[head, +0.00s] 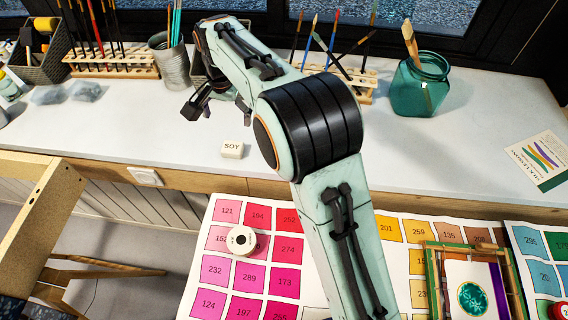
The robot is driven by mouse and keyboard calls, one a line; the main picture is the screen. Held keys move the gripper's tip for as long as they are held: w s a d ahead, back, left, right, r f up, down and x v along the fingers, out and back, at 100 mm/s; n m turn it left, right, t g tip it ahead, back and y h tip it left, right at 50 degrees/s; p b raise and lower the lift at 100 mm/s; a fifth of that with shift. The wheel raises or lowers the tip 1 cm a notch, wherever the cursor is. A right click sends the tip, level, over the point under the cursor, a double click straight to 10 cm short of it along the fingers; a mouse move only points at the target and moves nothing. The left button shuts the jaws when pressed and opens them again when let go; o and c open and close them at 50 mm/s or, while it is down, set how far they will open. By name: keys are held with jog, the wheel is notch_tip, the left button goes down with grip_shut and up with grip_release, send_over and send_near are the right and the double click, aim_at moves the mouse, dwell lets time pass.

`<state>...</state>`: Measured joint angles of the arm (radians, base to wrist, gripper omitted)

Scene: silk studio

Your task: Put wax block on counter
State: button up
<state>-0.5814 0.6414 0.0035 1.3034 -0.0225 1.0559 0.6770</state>
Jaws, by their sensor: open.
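A small whitish block marked SOY (232,150), which looks like the wax block, lies on the pale counter (130,135) near its front edge. My gripper (197,112) is open above the counter, up and to the left of the block in the picture. It is apart from the block and nothing shows between its fingers. My arm hides part of the counter to the right of the block.
At the back stand a metal can of brushes (172,68), a wooden brush rack (110,66) and a teal glass jar (419,88). A colour chart (222,290) with a round white item (241,240) lies in front. The counter's left middle is clear.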

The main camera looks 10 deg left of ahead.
jog(key=shift+d, duration=0.1)
jog(key=s+d+r, duration=0.3)
jog(key=s+d, duration=0.1)
jog(key=d, duration=0.4)
jog(key=s+d+r, duration=0.4)
jog(key=s+d, duration=0.1)
jog(key=d, duration=0.3)
jog(key=s+d+f, duration=0.1)
jog(key=s+d, duration=0.2)
jog(key=s, duration=0.3)
jog(key=s+d+f+n+g, duration=0.1)
jog(key=s+d, duration=0.2)
jog(key=s, duration=0.3)
jog(key=s+d+f+n, duration=0.1)
jog(key=s+d+f, duration=0.1)
jog(key=s, duration=0.5)
jog(key=shift+d, duration=0.7)
jog(key=shift+o, duration=0.3)
